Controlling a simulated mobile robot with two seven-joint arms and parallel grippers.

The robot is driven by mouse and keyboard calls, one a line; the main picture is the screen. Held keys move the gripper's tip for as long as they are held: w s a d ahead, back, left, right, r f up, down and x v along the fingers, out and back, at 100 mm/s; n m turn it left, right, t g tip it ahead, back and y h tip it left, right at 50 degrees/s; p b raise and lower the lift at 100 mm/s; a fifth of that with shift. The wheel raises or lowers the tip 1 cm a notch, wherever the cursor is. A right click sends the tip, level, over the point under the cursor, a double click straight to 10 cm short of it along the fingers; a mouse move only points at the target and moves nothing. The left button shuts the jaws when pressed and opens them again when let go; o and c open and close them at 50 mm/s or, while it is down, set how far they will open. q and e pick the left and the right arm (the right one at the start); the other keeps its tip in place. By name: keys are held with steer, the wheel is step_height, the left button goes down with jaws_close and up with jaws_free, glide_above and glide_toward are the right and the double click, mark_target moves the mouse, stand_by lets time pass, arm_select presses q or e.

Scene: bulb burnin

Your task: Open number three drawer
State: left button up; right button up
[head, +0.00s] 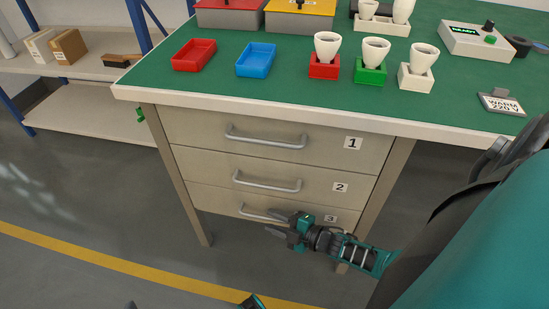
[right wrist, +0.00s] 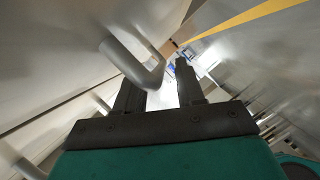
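The number three drawer (head: 222,202) is the lowest of three in the bench and looks closed. Its grey bar handle (head: 257,213) is partly hidden by my right gripper (head: 270,223) in the head view. That gripper is open, at the right part of the handle. In the right wrist view, a handle (right wrist: 125,60) reaches the gap between the fingers (right wrist: 160,85), which are apart. I cannot tell whether they touch it. My left gripper cannot be made out; only small dark and teal parts show at the bottom edge of the head view.
Drawer one (head: 205,134) and drawer two (head: 205,172) above are closed. The green bench top (head: 130,83) holds trays, cups in coloured blocks and a meter box (head: 475,40). A shelf (head: 90,107) stands left. The floor (head: 110,222) before the bench is clear.

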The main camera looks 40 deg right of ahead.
steer(key=shift+w+a, duration=0.1)
steer(key=shift+w, duration=0.1)
jaws_close()
stand_by(0.3)
